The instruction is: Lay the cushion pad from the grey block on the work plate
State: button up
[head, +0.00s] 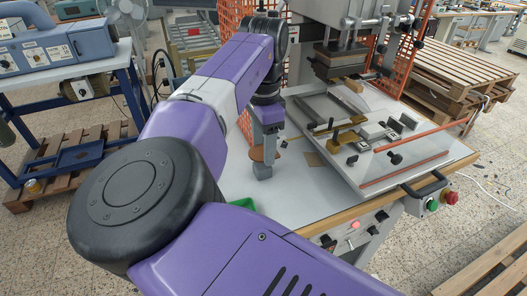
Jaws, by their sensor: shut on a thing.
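My gripper (266,146) points down over the left part of the table, its fingers shut on a thin brown pad (257,154), which seems to be the cushion pad. The grey block (263,172) stands on the table directly below the pad. I cannot tell whether the pad touches the block. The work plate (407,164) seems to be the broad grey plate of the press, to the right of my gripper. My arm hides part of the table at the left.
The press head (341,58) hangs over the back of the plate. Brass pieces and small clamps (370,131) sit on the plate. A brown square (313,159) lies on the table (290,205) between block and plate. A green tray (243,203) is partly behind my arm.

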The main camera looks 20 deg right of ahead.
jog(key=shift+s+f+p, duration=0.15)
jog(key=shift+f+p, duration=0.6)
jog(key=shift+f, duration=0.45)
jog(key=shift+f, duration=0.4)
jog(key=o, duration=1.3)
jog(key=shift+a+b, duration=0.1)
jog(key=shift+b, duration=0.45)
